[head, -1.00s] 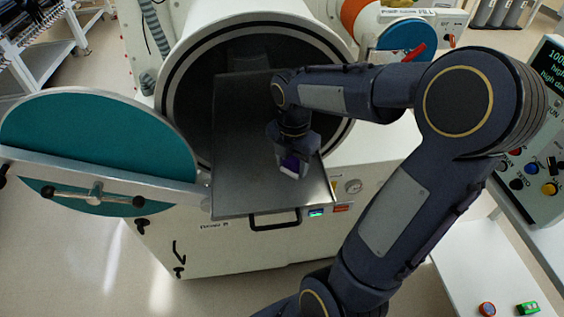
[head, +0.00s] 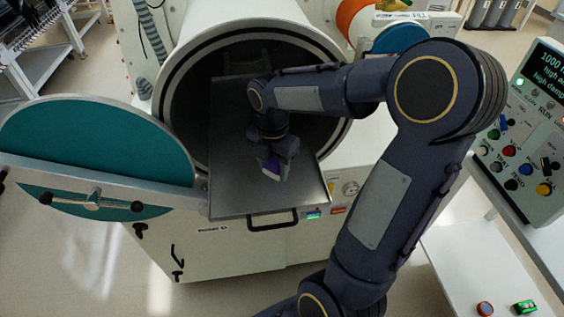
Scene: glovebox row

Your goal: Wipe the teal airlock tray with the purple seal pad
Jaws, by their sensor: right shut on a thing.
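The airlock tray (head: 240,200) is a grey metal plate sticking out of the round chamber opening. The teal part is the airlock's open round door (head: 95,135), at the left. My right gripper (head: 272,170) is shut on the purple seal pad (head: 271,167) over the middle of the tray. The pad is mostly hidden by the fingers. I cannot tell whether it touches the tray surface. My left gripper is not in view.
The round chamber (head: 250,45) surrounds the tray's dark inner end. A black handle (head: 272,222) is at the tray's front edge. A control console (head: 525,150) stands at the right. A white bench (head: 465,265) holds small red and green items.

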